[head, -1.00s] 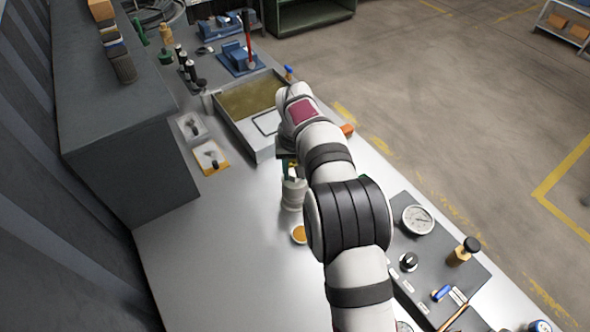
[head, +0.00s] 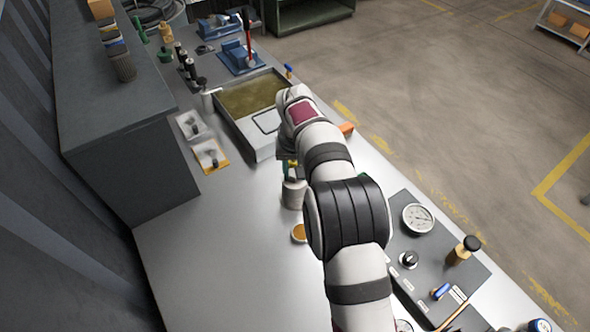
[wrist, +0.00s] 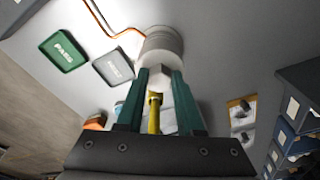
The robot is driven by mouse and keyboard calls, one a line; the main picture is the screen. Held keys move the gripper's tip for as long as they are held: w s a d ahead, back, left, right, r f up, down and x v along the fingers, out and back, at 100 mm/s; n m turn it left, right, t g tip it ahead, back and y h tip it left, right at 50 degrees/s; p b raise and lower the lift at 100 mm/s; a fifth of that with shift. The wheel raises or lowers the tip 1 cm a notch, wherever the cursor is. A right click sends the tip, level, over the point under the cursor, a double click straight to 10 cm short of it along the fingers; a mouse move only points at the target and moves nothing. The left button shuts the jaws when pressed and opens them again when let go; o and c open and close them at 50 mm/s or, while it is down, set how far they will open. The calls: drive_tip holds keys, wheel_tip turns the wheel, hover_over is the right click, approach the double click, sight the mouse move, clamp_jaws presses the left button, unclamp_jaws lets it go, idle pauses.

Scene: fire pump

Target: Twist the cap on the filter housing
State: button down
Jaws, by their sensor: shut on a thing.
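The filter housing (head: 293,195) is a pale upright cylinder on the bench, partly hidden by my arm in the head view. In the wrist view the housing (wrist: 162,45) is near the top middle. Its cap (wrist: 157,78) has a pale hex-shaped knob facing the camera. My gripper (wrist: 160,74) has two green fingers, one on each side of this knob, and is shut on it. In the head view only a little green of the gripper shows above the housing.
A metal tray (head: 249,103) stands behind, and a gauge panel (head: 432,226) lies to the right. A green PASS plate (wrist: 62,50) and a grey plate (wrist: 113,66) lie nearby. The bench's left front is clear.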

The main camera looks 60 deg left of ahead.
drive_tip(key=m, duration=0.5)
drive_tip(key=shift+s+a+f, duration=0.1)
drive_tip(key=m+h, duration=0.1)
drive_tip(key=m, duration=0.4)
drive_tip(key=shift+t, duration=0.3)
drive_tip(key=shift+m, duration=0.3)
